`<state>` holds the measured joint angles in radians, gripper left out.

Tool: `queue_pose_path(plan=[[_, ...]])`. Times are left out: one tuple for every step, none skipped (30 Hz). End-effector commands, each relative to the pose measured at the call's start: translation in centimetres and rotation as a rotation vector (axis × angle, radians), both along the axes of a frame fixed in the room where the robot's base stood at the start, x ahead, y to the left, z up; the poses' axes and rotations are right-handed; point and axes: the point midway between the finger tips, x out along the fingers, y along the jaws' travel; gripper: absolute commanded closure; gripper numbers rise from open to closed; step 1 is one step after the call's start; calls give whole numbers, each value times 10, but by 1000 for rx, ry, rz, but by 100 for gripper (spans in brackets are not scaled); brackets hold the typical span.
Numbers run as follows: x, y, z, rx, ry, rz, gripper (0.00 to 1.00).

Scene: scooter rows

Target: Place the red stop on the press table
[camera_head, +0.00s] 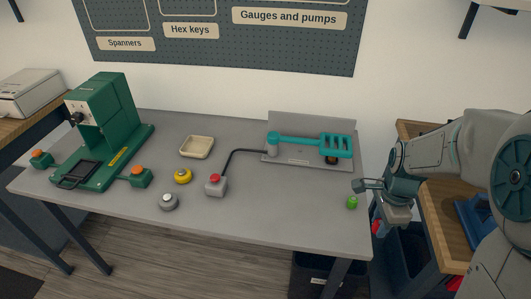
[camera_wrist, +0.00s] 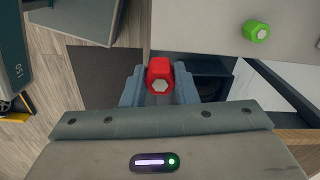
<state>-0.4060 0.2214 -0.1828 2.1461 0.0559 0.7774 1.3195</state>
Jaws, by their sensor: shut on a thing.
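The red stop (camera_wrist: 159,75), a small red piece with a grey hexagonal face, is between the fingers of my gripper (camera_wrist: 160,88), which is shut on it. In the head view my gripper (camera_head: 378,226) hangs just off the right end of the press table, with a bit of the red stop (camera_head: 376,227) showing. The press table (camera_head: 270,216) is a grey bench with a green press (camera_head: 103,120) at its left end. In the wrist view the table edge (camera_wrist: 200,38) lies above the red stop.
A green stop (camera_head: 352,202) stands near the table's right end. A red-buttoned box (camera_head: 215,184), yellow knob (camera_head: 183,176), grey knob (camera_head: 169,201), cream tray (camera_head: 197,146) and teal fixture (camera_head: 310,145) occupy the table. The front right surface is clear. A dark bin (camera_head: 322,277) stands below.

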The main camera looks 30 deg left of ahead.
Motion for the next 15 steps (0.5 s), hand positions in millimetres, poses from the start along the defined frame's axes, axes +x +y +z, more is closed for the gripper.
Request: queue_pose_path(plan=[[-5,5,-2,2,-2,-69,95],[-8,8,-1,2,-1,-114,95],[-13,12,0,2,-1,-176,95],[-16,14,0,1,-2,-223,95],[-19,17,1,2,-3,-270,95],[-23,20,2,2,-2,-332,95],[-26,23,2,2,-2,-380,95],[-29,25,3,2,-2,-428,95],[-34,28,3,2,-2,-492,95],[-37,30,4,2,-2,-539,95],[-41,32,4,2,-2,-587,95],[-45,35,5,2,-1,-650,95],[-48,37,6,3,-2,-695,95],[-51,39,6,3,-2,-738,95],[-55,41,7,3,-2,-794,95]])
